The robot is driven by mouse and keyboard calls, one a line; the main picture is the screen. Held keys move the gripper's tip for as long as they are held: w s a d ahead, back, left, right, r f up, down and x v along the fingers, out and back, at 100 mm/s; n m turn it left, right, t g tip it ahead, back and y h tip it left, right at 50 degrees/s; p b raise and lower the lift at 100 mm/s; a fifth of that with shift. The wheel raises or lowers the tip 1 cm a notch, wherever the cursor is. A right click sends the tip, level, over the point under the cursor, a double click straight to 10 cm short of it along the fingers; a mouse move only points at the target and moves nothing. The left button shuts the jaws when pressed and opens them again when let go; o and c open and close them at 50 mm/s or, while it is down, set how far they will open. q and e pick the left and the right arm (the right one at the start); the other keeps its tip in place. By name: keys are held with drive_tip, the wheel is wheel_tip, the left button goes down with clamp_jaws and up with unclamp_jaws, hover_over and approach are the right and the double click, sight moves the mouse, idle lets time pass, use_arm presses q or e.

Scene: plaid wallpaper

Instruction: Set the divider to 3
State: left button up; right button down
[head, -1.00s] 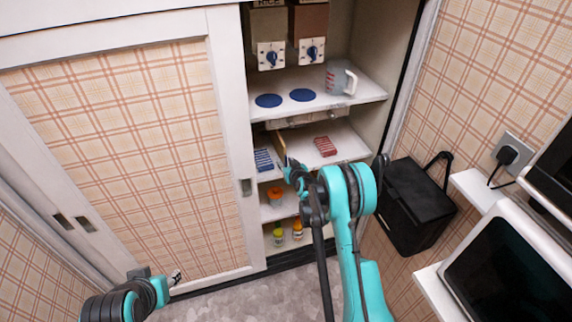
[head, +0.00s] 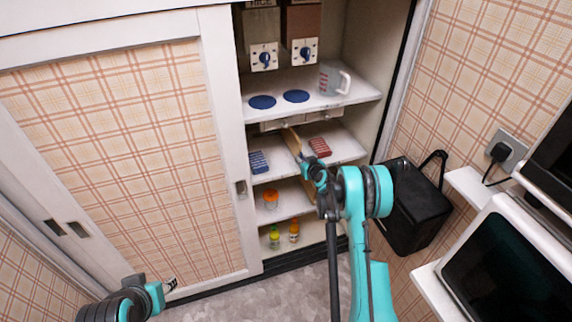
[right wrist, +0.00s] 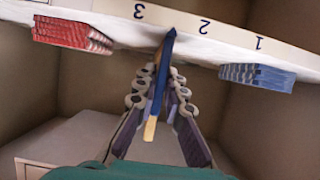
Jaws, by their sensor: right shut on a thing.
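The divider (head: 292,142) is a thin upright board on the cupboard's middle shelf, between a blue stack (head: 259,162) and a red stack (head: 320,147). My right gripper (head: 305,165) is shut on it. In the right wrist view the divider (right wrist: 158,90) stands between the two fingers (right wrist: 158,98), its tip at the shelf's number strip (right wrist: 185,25). The tip is between the marks 3 (right wrist: 139,11) and 2 (right wrist: 204,26), roughly halfway. My left gripper (head: 172,285) is low at the left, away from the shelves; its jaws are too small to judge.
The shelf above holds a measuring jug (head: 334,78) and two blue discs (head: 262,102), under two dispensers with blue knobs (head: 264,58). Lower shelves hold an orange-topped jar (head: 271,198) and bottles (head: 275,237). A sliding door (head: 120,160) covers the left; a black bin (head: 412,205) stands right.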

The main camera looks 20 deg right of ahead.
drive_tip(key=shift+w+d, duration=0.1)
drive_tip(key=shift+d, duration=1.7)
drive_tip(key=c, duration=1.6)
unclamp_jaws()
drive_tip(key=shift+d, duration=0.15)
drive_tip(key=shift+c, duration=0.2)
drive_tip(key=v, duration=1.2)
drive_tip(key=shift+r, duration=0.1)
